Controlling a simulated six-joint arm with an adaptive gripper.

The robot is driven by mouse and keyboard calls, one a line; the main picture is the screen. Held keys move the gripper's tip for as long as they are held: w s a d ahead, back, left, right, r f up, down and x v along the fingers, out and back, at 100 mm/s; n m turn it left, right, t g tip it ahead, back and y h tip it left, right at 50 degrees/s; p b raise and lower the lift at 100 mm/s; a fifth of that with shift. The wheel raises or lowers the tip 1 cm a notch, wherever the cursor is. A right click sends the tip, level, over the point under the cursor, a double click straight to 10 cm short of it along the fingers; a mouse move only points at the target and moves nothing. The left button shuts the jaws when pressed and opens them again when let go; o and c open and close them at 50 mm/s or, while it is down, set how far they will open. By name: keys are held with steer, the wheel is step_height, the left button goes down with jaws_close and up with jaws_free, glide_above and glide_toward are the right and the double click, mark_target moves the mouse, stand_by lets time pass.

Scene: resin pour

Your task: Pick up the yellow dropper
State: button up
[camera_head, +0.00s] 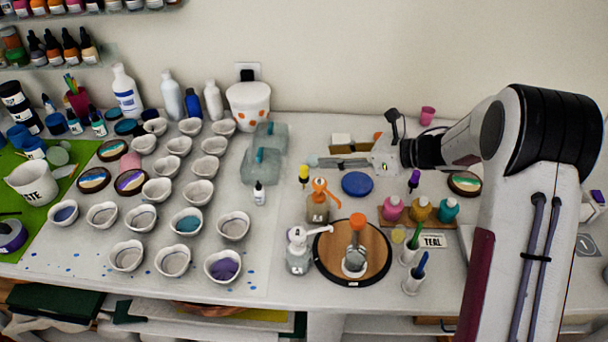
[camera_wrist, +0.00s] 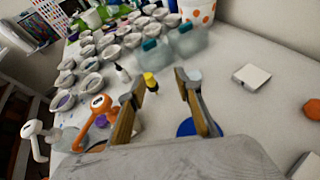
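The yellow dropper (camera_head: 304,171) stands upright on the white table, left of the blue disc, in the head view. Its yellow bulb also shows in the wrist view (camera_wrist: 150,79), with a dark part below it. My gripper (camera_head: 314,162) reaches in from the right, low over the table, with its fingers pointing left. In the wrist view my gripper (camera_wrist: 160,84) is open, and the bulb appears in the gap between the fingers, nearer the left one. Nothing is held. I cannot tell how far the dropper is from the fingertips.
An orange pump bottle (camera_head: 318,205) stands close in front of the dropper. A blue disc (camera_head: 357,184) lies below my gripper. A small white bottle (camera_head: 259,194) and clear containers (camera_head: 260,166) stand to the left. Several white cups fill the table further left.

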mark_target(304, 177)
steer(key=shift+s+a+f+n+g+y, duration=0.15)
steer(key=shift+s+f+n+g+y, duration=0.05)
steer(key=shift+s+f+n+g, duration=0.4)
steer(key=shift+s+a+f+n+g+y, duration=0.2)
steer(key=shift+s+f+n+g, duration=0.2)
steer(key=shift+s+f+n, duration=0.3)
steer(key=shift+w, duration=0.1)
steer(key=shift+x, duration=1.25)
steer(key=shift+w+f, duration=0.1)
steer(key=shift+w+x, duration=0.15)
steer(key=shift+x, duration=1.15)
steer(key=shift+w+x, duration=0.1)
steer(key=shift+x, duration=1.15)
steer(key=shift+d, duration=0.1)
steer(key=shift+c, duration=0.4)
steer(key=c, duration=0.7)
